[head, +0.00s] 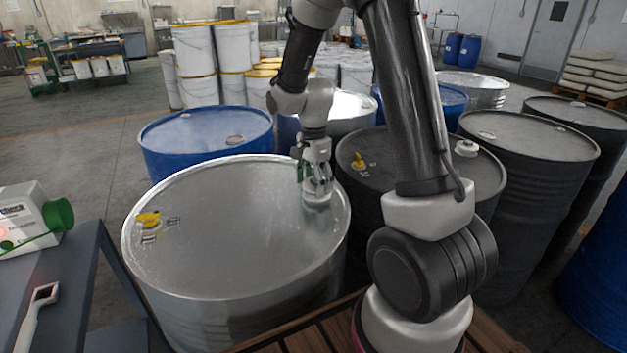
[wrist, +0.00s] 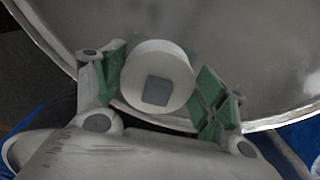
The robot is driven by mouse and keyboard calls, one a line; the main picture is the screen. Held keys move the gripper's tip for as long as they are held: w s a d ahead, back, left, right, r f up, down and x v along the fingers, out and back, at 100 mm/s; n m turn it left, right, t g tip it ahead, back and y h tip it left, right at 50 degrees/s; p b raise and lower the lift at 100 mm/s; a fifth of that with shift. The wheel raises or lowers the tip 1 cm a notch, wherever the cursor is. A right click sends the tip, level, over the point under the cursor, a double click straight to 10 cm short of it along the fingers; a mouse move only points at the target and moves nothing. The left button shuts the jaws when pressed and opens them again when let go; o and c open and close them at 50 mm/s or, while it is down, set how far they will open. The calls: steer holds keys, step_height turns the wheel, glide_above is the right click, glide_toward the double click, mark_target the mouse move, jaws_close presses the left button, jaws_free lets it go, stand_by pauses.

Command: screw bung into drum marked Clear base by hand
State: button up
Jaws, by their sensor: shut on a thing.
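A bare steel drum (head: 235,235) stands in front of me, with a yellow tap (head: 149,219) at the left of its lid. Small dark marks beside the tap are too small to read. My gripper (head: 317,185) points down over the right part of this lid, close to the rim. The bung (head: 317,200) is at lid level in the head view. The opening beneath is hidden, so I cannot tell how deep it sits.
A dark drum (head: 390,150) with a yellow tap and a white bung (head: 466,148) stands close on the right, behind my arm. A blue drum (head: 205,140) stands behind. A grey bench (head: 60,280) at left holds a white box (head: 28,218) and a tool (head: 36,312).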

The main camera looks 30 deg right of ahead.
steer(key=shift+f, duration=0.15)
steer(key=o, duration=1.1)
step_height(320, 180, up, 12)
